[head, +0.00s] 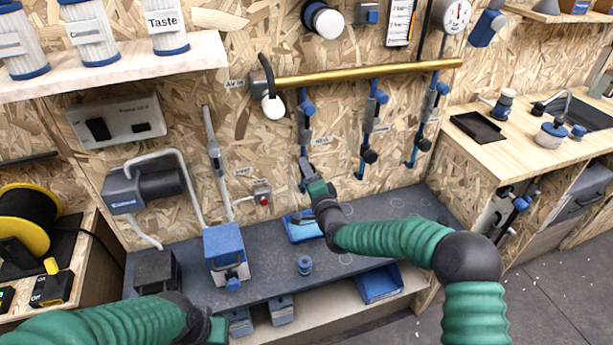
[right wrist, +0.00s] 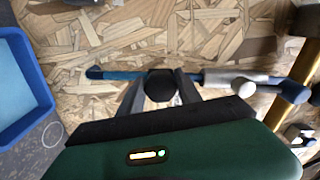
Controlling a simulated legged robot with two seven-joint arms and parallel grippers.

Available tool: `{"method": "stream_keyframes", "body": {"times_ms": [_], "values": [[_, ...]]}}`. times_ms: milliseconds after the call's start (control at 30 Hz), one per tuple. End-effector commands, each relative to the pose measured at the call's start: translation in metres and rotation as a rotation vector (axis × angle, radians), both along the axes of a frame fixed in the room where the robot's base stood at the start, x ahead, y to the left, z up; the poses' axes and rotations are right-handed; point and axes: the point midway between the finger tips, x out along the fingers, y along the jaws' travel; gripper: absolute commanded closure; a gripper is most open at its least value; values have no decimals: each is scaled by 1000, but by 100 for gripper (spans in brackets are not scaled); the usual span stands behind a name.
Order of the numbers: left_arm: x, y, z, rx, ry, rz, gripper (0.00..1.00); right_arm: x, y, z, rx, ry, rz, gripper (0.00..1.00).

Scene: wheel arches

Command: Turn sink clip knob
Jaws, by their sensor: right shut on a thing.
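Three blue-and-grey clips hang from a brass rail (head: 350,75) on the chipboard wall. My right gripper (head: 307,172) is at the lower part of the leftmost clip (head: 304,118), whose knob it hides in the head view. In the right wrist view the black round knob (right wrist: 160,85) sits between the two fingers of the right gripper (right wrist: 160,95), which are shut on it. The clip's blue bar (right wrist: 122,75) runs behind the knob. The other clips, middle (head: 372,125) and right (head: 425,122), show black knobs. My left gripper (head: 205,332) is at the bottom edge, its fingers not visible.
A dark bench (head: 275,275) below holds a blue tray (head: 303,227), a blue box-shaped device (head: 226,250) and a small blue round part (head: 304,265). A wooden counter (head: 530,160) stands at the right.

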Motion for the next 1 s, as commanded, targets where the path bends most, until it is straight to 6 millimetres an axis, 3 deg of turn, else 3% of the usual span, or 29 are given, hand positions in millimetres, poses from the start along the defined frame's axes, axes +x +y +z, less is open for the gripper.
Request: {"method": "stream_keyframes", "body": {"times_ms": [300,800,833,1000], "values": [[0,0,-7,0,0,0,100,0,-2,-4,100,39,-4,100],[0,0,-7,0,0,0,100,0,-3,-4,116,47,-4,100],[0,0,-7,0,0,0,100,0,-3,-4,116,47,-4,55],[0,0,-7,0,0,0,100,0,-2,-3,116,45,-3,37]]}}
